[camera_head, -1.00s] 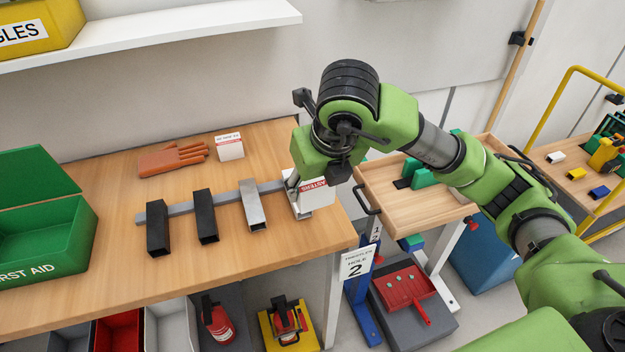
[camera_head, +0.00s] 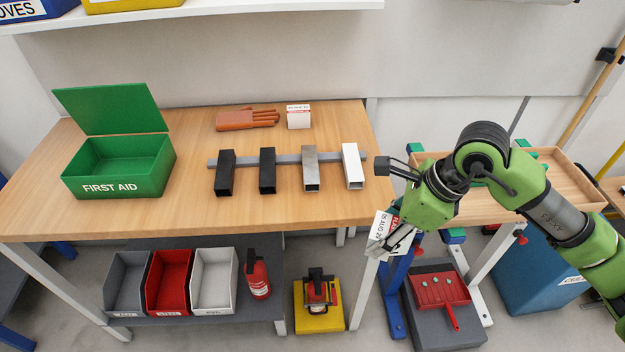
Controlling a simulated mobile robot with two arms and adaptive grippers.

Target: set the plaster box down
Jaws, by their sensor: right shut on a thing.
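The plaster box (camera_head: 381,227) is white with red and dark print. It is held tilted in my right gripper (camera_head: 396,242), in front of the right end of the wooden workbench (camera_head: 250,210). The gripper's fingers are shut on it and cover part of it. An open green FIRST AID box (camera_head: 125,178) stands on the left of the bench with its lid up, and its visible inside looks empty. My left gripper is not in view.
A rack (camera_head: 240,160) with black, grey and white square tubes lies mid-bench. Orange gloves (camera_head: 246,120) and a small white carton (camera_head: 299,116) lie behind. Bare bench lies between the green box and rack. A wooden tray (camera_head: 560,180) is at right.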

